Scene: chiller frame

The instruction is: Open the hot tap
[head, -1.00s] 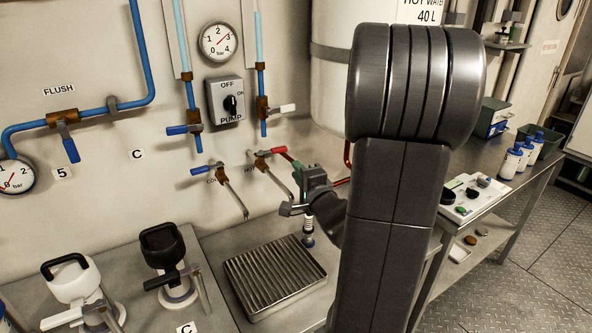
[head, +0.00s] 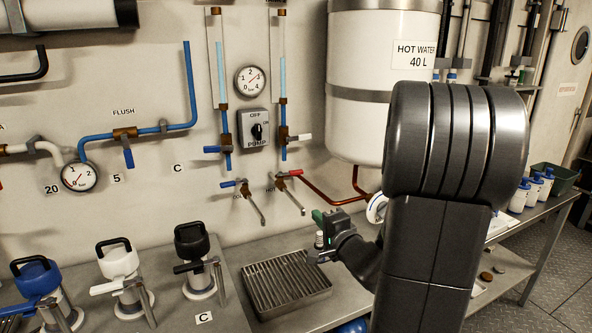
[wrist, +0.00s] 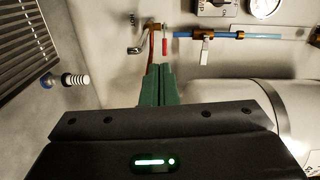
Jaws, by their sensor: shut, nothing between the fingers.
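The hot tap is the right one of two wall taps, with a brown body (head: 281,184), a thin spout angling down and a red lever (head: 292,173) lying roughly level and pointing right. In the wrist view the red lever (wrist: 165,46) shows just beyond my fingertips, beside the copper pipe. My gripper (head: 318,215) is below and right of the lever in the head view, apart from it. In the wrist view my green fingers (wrist: 158,70) are shut together with nothing between them. Fingertip distance to the lever is hard to judge.
The cold tap with a blue lever (head: 232,183) is left of the hot tap. A ribbed drip tray (head: 250,291) sits below. A copper pipe (head: 330,197) runs right from the tap under the hot water tank (head: 365,110). Sight tubes and the pump switch (head: 254,130) are above.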

